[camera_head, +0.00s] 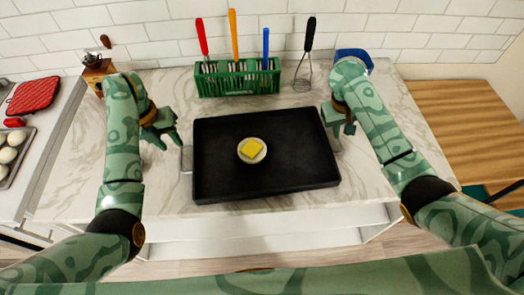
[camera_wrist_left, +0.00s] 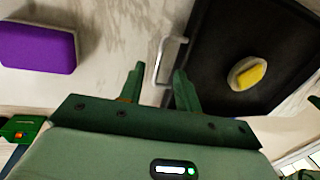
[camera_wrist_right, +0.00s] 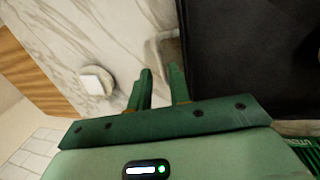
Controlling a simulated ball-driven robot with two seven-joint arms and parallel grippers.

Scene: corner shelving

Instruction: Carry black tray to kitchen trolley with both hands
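The black tray (camera_head: 285,180) lies flat on the marble counter, with a small white dish (camera_head: 243,158) holding a yellow block (camera_head: 252,149). A metal handle (camera_head: 186,159) shows on its left side and also in the left wrist view (camera_wrist_left: 163,58). My left gripper (camera_head: 172,139) is open beside this handle; its fingers (camera_wrist_left: 159,69) are apart, close to the handle. My right gripper (camera_head: 341,130) is at the tray's right side, its fingers (camera_wrist_right: 160,69) parted by a narrow gap, close to a handle (camera_wrist_right: 164,46). I cannot identify the kitchen trolley for certain.
A wooden surface (camera_head: 465,125) is at right. At left are a red pad (camera_head: 35,95) and a tray of white round items (camera_head: 10,155). A purple block (camera_wrist_left: 38,48) lies near my left gripper.

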